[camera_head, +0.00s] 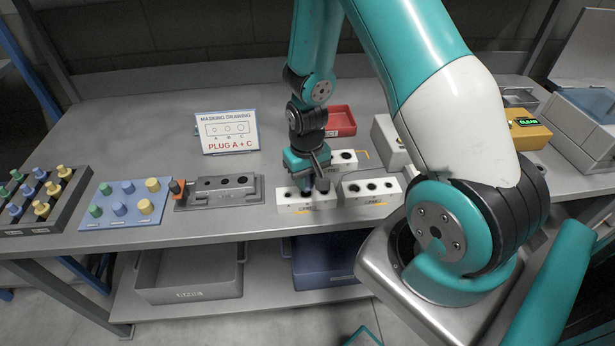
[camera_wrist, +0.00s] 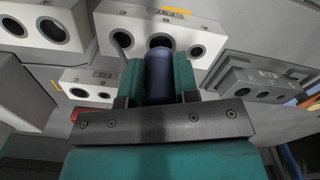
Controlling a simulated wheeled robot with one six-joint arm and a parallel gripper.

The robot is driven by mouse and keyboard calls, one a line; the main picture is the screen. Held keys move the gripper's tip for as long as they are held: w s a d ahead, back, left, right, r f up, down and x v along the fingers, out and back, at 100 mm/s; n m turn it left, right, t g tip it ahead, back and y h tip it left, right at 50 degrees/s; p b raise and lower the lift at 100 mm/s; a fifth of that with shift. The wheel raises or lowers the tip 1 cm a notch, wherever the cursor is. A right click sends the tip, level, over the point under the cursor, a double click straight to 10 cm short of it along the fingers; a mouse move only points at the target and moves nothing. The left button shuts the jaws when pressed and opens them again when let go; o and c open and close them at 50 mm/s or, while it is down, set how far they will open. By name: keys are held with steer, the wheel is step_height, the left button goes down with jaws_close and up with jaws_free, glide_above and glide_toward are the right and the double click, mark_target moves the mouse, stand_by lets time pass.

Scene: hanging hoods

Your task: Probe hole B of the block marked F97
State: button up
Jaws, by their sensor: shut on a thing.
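My gripper (camera_head: 316,186) is shut on a dark blue cylinder (camera_wrist: 158,80), which stands between its green fingers in the wrist view. It is over the front white block (camera_head: 290,206), around its middle hole. The cylinder lines up with the middle hole. I cannot tell whether its far end is inside the hole or just in front of it. The fingers hide part of the block in the head view.
A second white block (camera_head: 352,198) stands close on the right, and another (camera_head: 340,168) behind. A grey holed block (camera_head: 225,193) is left. A sign (camera_head: 228,130) reads "MASKING DRAWING, PLUG A + C". A blue plug board (camera_head: 124,220), red bin (camera_head: 341,121) and yellow box (camera_head: 527,138) stand around.

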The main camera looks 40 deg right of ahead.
steer(key=shift+f+b, duration=1)
steer(key=shift+f, duration=0.3)
stand_by(0.4)
steer(key=shift+r, duration=0.1)
stand_by(0.9)
steer(key=shift+r+p, duration=2.55)
steer(key=shift+r, duration=0.45)
